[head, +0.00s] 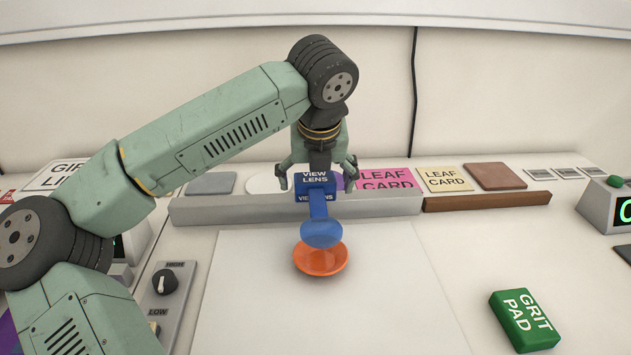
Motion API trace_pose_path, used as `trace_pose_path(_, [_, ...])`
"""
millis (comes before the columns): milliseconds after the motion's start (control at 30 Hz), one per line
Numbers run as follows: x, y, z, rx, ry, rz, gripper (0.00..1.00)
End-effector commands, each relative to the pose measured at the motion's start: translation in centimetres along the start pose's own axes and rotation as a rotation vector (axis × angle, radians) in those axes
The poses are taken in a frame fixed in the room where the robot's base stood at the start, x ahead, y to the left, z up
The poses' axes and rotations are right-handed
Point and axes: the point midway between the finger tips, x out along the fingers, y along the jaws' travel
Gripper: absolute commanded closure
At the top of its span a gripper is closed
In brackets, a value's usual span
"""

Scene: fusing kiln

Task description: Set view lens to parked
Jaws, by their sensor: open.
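The view lens (321,234) is a round blue lens on a blue arm, with a blue block labelled VIEW LENS (315,179) at its back end. The lens hangs out over the far part of an orange dish (321,260) on the white board (330,310). My gripper (317,186) points down at the labelled block, with its open fingers to the left and right of it. I cannot tell whether the fingers touch the block.
A long grey bar (240,207) and a brown bar (485,201) run behind the board. Leaf cards (446,180) and flat plates lie behind them. A knob panel (165,292) stands at left. The board's front is clear.

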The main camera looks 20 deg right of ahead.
Motion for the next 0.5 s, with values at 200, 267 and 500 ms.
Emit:
trace_pose_path(200, [1.8,0.0,0.0,0.001,0.001,-0.001,0.13])
trace_pose_path(267, [1.9,0.0,0.0,0.001,0.001,-0.001,0.13])
trace_pose_path(500, [2.0,0.0,0.0,0.0,0.0,-0.001,0.14])
